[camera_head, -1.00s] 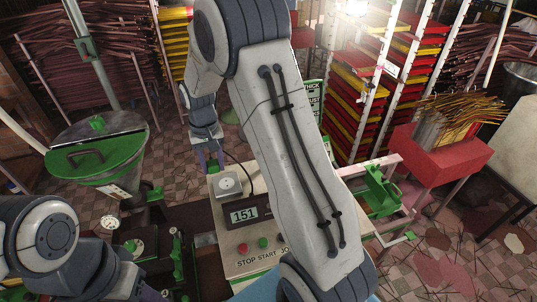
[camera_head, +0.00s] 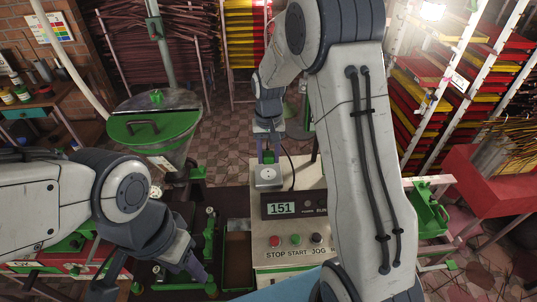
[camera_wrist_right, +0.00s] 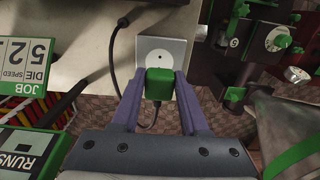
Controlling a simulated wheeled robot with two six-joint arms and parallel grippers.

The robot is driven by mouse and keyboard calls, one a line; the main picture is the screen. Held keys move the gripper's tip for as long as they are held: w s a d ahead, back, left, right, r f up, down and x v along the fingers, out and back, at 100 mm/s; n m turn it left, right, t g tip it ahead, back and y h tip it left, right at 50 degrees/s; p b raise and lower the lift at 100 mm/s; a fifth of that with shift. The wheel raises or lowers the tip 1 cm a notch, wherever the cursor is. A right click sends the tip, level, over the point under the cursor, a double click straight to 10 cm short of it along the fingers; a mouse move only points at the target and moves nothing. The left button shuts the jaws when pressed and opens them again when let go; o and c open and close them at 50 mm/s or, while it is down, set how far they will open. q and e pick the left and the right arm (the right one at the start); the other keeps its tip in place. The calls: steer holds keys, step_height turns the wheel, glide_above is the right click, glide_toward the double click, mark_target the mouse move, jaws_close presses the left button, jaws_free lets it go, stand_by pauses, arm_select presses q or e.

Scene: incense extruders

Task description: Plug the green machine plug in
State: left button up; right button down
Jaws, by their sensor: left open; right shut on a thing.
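The green plug (camera_wrist_right: 160,84) is held between the purple fingers of my right gripper (camera_wrist_right: 158,88) in the right wrist view. In the head view, my right gripper (camera_head: 268,150) points down, with the plug (camera_head: 268,157) just behind the socket. The pale square socket plate (camera_head: 268,177) sits on top of the control box. In the right wrist view, the plate (camera_wrist_right: 163,52) shows a round face, and the plug overlaps its lower edge; contact cannot be told. A black cord (camera_head: 292,170) curves beside the socket. My left gripper (camera_head: 193,266) is open and empty over the dark machine bed.
The control box (camera_head: 290,255) has a 151 display and several buttons. A green-lidded hopper (camera_head: 153,125) stands at the left. A green frame (camera_head: 430,215) and a red stand (camera_head: 490,190) lie to the right. My right arm covers part of the control box.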

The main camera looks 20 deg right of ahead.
mark_target(269, 163)
steer(key=shift+f+b, duration=1.55)
steer(key=shift+f, duration=0.7)
steer(key=shift+p, duration=0.3)
steer(key=shift+f+b, duration=0.45)
steer(key=shift+f, duration=0.2)
stand_by(0.5)
steer(key=shift+c, duration=1.7)
jaws_free()
step_height(269, 163, up, 9)
steer(key=shift+r+b, duration=0.15)
steer(key=shift+b, duration=1.1)
steer(key=shift+r, duration=0.65)
